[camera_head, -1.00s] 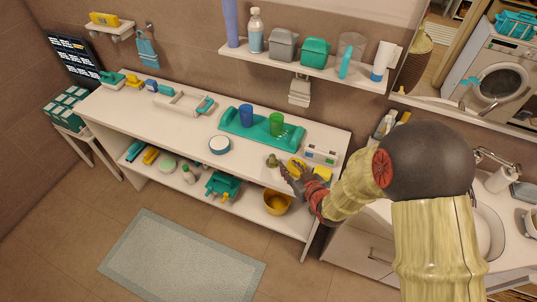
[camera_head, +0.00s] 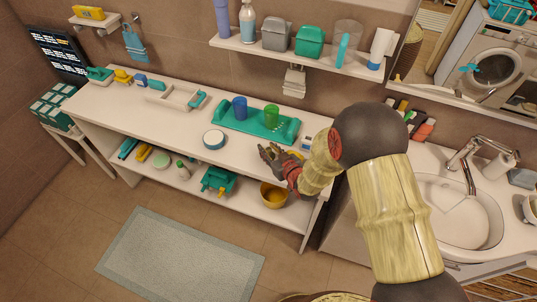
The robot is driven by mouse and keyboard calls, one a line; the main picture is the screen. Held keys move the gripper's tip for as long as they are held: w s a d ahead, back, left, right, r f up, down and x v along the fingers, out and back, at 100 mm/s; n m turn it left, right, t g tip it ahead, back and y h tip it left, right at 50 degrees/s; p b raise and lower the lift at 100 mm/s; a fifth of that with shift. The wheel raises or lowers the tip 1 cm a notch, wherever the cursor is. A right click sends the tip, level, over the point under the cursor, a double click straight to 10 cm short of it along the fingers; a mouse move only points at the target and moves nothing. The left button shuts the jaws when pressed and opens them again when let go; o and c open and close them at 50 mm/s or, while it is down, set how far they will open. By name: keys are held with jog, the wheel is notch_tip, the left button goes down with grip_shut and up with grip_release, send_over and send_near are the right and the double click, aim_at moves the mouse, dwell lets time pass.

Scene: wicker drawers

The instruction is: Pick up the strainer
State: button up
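My gripper (camera_head: 267,152) is over the right part of the white counter (camera_head: 175,123), in front of the teal tray (camera_head: 228,122). Its dark fingers point left, and their gap is too small to read. I cannot surely pick out a strainer. A yellow bowl-like thing (camera_head: 273,195) stands on the lower shelf below my gripper. Something yellow (camera_head: 298,154) lies on the counter just behind my gripper, partly hidden by it. Whether anything is between the fingers does not show.
A blue cup (camera_head: 239,108) and a green cup (camera_head: 271,117) stand in the teal tray. A round white-and-blue dish (camera_head: 214,139) is left of my gripper. A wall shelf (camera_head: 300,58) hangs above. A sink (camera_head: 455,215) is at right. The floor around the mat (camera_head: 180,255) is clear.

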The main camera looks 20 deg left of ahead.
grip_shut()
dwell(0.3)
jog(key=shift+r, duration=0.15)
